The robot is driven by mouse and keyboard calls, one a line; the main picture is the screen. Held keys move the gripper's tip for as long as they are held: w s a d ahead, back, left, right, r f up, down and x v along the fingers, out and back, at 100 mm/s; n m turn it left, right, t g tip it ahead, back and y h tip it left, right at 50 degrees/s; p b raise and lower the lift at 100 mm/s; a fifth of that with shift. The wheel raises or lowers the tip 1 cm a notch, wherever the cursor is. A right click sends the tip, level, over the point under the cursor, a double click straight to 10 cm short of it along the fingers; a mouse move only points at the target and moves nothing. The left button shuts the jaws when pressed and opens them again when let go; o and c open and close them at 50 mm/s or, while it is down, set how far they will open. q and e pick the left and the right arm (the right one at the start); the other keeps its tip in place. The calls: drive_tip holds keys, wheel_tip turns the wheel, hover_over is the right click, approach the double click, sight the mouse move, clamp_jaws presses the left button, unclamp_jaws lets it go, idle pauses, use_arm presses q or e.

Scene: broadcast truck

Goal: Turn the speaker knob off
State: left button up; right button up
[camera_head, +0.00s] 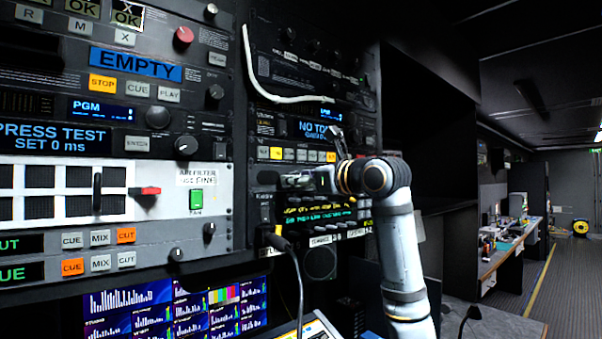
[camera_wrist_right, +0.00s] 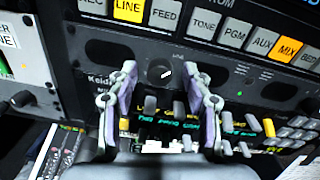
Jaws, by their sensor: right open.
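A small round black knob (camera_wrist_right: 160,72) with a white pointer mark sits on a dark rack panel in the right wrist view. Its mark slants up to the right. My right gripper (camera_wrist_right: 159,84) is open, with one finger to the left of the knob and one to the right. The fingertips look apart from the knob, but the exact gap in depth is unclear. In the head view my right gripper (camera_head: 296,181) is close to the rack front, and I cannot make out the knob there. My left gripper is not in view.
Lit LINE (camera_wrist_right: 128,10) and MIX (camera_wrist_right: 287,49) buttons sit above the knob, and a panel of grey keys (camera_wrist_right: 232,138) lies below. A black cable (camera_head: 298,275) hangs from the rack. A round speaker grille (camera_head: 320,262) is below. The aisle (camera_head: 575,275) at right is clear.

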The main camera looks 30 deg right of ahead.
drive_tip(key=shift+c, duration=0.2)
drive_tip(key=c, duration=0.9)
clamp_jaws()
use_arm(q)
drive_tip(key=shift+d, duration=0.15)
